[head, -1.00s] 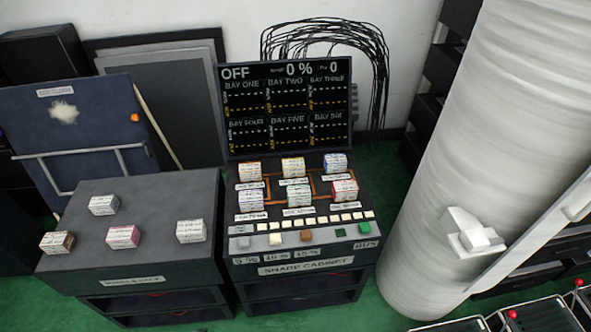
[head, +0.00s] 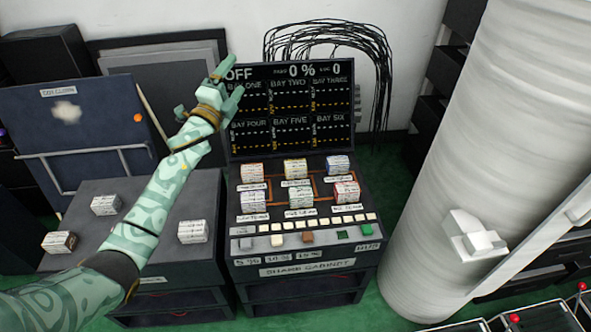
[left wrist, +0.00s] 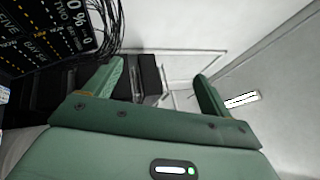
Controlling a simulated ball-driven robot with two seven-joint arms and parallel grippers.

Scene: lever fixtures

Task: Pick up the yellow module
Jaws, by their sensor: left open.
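Several small white, labelled modules with coloured edges sit in the bays of the cabinet (head: 305,265). The one in the middle of the back row (head: 295,169) has a yellow-orange edge and looks like the yellow module; its neighbour on the left (head: 251,173) has an orange-red edge. My left gripper (head: 231,80) is open and empty, raised in front of the display's upper left corner, above and left of these modules. In the left wrist view the open fingers (left wrist: 160,90) have nothing between them, and no yellow module can be made out. My right gripper is not in view.
The display (head: 290,118) stands upright behind the modules. A grey rack (head: 200,275) at left carries more white modules, including one by my forearm (head: 193,231). A row of buttons (head: 308,237) lies along the cabinet front. A large white column (head: 480,150) stands at right.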

